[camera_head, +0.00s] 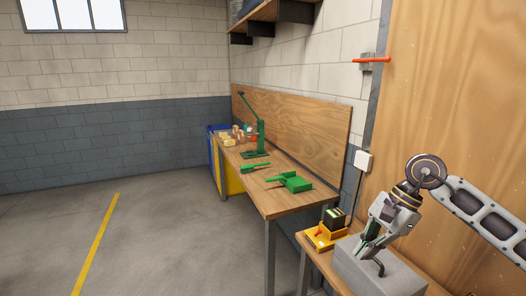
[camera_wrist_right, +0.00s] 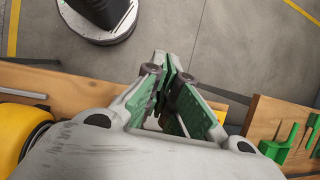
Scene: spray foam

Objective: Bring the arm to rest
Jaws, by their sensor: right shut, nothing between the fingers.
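My right arm comes in from the right in the head view. Its gripper (camera_head: 364,250) points down over a grey block (camera_head: 400,280) on the near bench. The gripper is shut and empty. In the wrist view the fingers with green pads (camera_wrist_right: 170,68) meet at their tips, with nothing between them. I cannot tell from the head view whether the fingertips touch the block. My left gripper is not in view.
A yellow device with a black top (camera_head: 326,236) stands left of the grey block. A longer wooden workbench (camera_head: 280,203) holds green tools (camera_head: 292,182) and a green stand (camera_head: 259,140). A wooden panel (camera_head: 460,90) rises behind my arm. The floor (camera_head: 170,235) at left is clear.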

